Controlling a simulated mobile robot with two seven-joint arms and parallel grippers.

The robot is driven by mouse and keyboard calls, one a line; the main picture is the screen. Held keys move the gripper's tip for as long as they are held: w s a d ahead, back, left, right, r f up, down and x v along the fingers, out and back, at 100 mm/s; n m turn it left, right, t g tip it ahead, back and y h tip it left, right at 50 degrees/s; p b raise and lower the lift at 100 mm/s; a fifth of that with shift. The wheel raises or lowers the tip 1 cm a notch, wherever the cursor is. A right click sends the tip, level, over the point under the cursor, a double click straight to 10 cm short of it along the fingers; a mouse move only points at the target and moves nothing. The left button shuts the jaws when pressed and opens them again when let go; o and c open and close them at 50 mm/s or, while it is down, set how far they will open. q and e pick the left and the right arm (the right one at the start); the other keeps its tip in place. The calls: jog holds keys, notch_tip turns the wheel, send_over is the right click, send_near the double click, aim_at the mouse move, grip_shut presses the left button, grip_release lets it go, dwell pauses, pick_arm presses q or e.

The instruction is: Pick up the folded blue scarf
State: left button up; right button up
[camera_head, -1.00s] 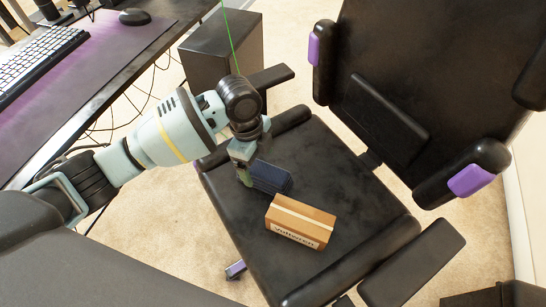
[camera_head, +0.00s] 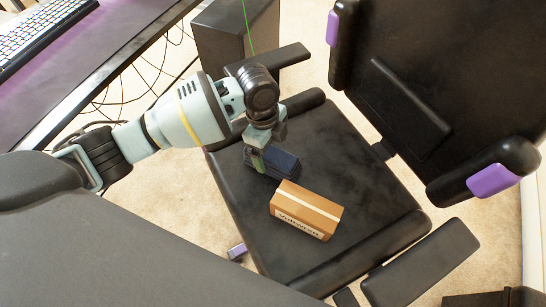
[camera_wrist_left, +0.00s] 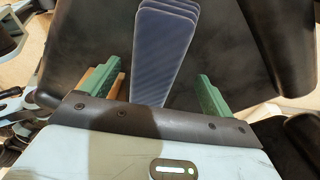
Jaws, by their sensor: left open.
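The folded dark blue scarf (camera_head: 283,163) lies on the black seat of the office chair. In the left wrist view the scarf (camera_wrist_left: 163,55) shows as a stack of flat folded layers. My left gripper (camera_head: 258,160) is over the scarf's left end, pointing down. In the left wrist view its two green fingers (camera_wrist_left: 158,78) are apart, one on each side of the scarf's near end. The gripper is open and I see no grip on the scarf. In the head view the fingers hide part of the scarf. My right gripper is not in view.
A brown box with a pale stripe (camera_head: 306,209) sits on the seat (camera_head: 350,180), close in front of the scarf. A desk (camera_head: 100,85) with a keyboard (camera_head: 45,35) is at the upper left.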

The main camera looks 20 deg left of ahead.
aim_at(271, 150)
pick_arm(q)
jog(key=f, duration=0.1)
jog(key=f+b, duration=0.1)
jog(key=f, duration=0.2)
jog(key=shift+s+d, duration=0.1)
jog(key=shift+d, duration=0.15)
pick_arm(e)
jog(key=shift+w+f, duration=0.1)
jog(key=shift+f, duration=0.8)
pick_arm(q)
jog(key=shift+r, duration=0.1)
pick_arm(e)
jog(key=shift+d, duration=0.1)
pick_arm(q)
jog(key=c, duration=1.1)
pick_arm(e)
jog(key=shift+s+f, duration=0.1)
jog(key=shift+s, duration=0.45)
